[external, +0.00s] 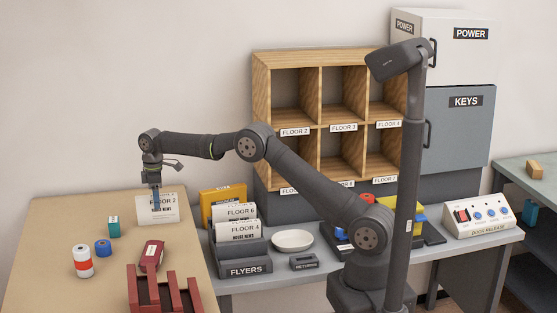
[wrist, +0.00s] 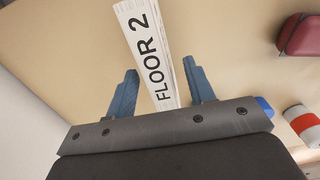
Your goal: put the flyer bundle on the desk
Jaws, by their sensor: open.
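The white flyer bundle marked FLOOR 2 (external: 158,213) is at the tan desk (external: 60,215), near its right back edge. My gripper (external: 156,207) is right at the bundle's top, pointing down. In the wrist view the bundle (wrist: 146,45) runs between the two blue fingers of my gripper (wrist: 162,90), which are apart with a gap on both sides. The gripper is open. The bundle's lower edge looks to be on the desk, but I cannot tell for sure that it touches.
A dark FLYERS rack (external: 244,269) with FLOOR 6 and FLOOR 4 bundles stands right of the desk. On the desk are a teal box (external: 114,227), blue roll (external: 103,248), red-white can (external: 82,261), maroon case (external: 151,257) and maroon rack (external: 160,292). The desk's left side is clear.

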